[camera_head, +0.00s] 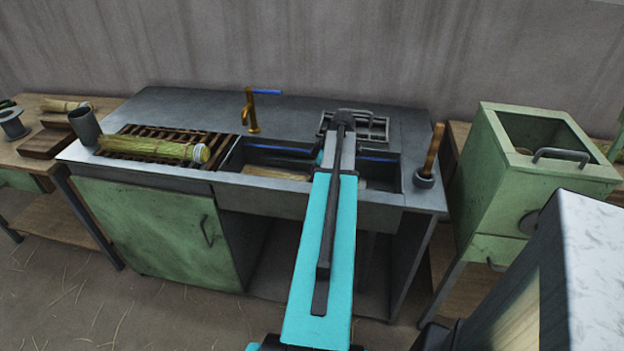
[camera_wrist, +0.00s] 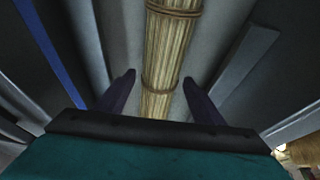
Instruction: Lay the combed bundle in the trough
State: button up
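In the wrist view, a straw bundle (camera_wrist: 167,50) bound with dark cord runs away from me through the middle of the picture. My gripper (camera_wrist: 160,83) is open, with one dark finger on each side of the bundle and gaps between. I cannot tell how far below the fingertips it lies. In the head view, my arm covers my gripper and part of the grey sink-like trough (camera_head: 230,158). Straw (camera_head: 275,173) shows low inside it, left of my arm.
A greenish bundle with a pale end band (camera_head: 165,148) lies on the slatted rack (camera_head: 135,133) at left. A brass tap (camera_head: 250,112) stands behind the trough. A wooden-handled tool (camera_head: 433,150) stands in a holder at right. A green bin (camera_head: 540,150) stands farther right.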

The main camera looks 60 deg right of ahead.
jog(key=v, duration=1.3)
jog(key=shift+s+r+b, duration=0.15)
jog(key=shift+r+b, duration=0.2)
jog(key=shift+b, duration=0.05)
jog(key=shift+d, duration=0.15)
dwell(0.7)
